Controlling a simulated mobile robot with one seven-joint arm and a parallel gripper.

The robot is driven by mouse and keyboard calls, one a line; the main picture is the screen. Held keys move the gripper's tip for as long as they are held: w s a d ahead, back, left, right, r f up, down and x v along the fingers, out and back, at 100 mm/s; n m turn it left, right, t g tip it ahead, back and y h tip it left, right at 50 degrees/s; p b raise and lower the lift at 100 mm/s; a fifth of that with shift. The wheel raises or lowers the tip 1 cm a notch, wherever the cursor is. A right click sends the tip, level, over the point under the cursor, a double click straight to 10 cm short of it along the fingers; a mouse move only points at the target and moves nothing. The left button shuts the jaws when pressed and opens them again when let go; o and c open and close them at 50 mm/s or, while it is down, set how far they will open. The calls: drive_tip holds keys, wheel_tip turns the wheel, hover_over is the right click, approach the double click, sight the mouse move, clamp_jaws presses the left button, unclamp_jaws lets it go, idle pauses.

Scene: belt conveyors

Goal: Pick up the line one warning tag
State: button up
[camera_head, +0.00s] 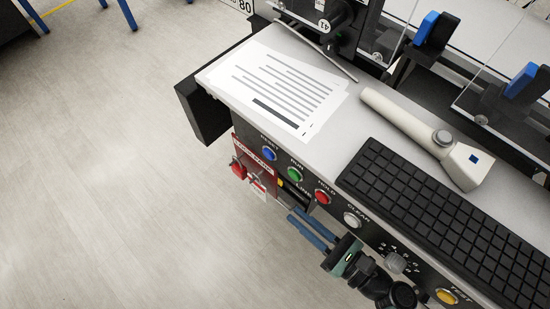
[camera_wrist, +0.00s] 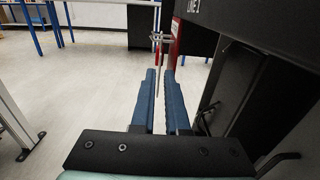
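A small white and red tag (camera_head: 259,187) hangs at the front of the red panel (camera_head: 254,154) on the console's front face, at its left end. My gripper (camera_head: 290,214) is to the right of and below the tag, with its blue fingers pointing toward it. I cannot tell surely that this is the tag.
Red padlocks (camera_head: 238,168) hang left of the tag. Coloured buttons, such as the red HOLD one (camera_head: 322,197), line the console front close above my gripper. A paper sheet (camera_head: 272,88), a handheld scanner (camera_head: 420,132) and a keyboard (camera_head: 430,215) lie on top. Floor at left is clear.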

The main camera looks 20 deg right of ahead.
sight(257, 182)
drive_tip(key=x, duration=0.6)
drive_tip(key=b+x, duration=0.1)
drive_tip(key=x, duration=0.6)
drive_tip(key=shift+f, duration=0.2)
clamp_jaws()
drive_tip(key=shift+r, duration=0.1)
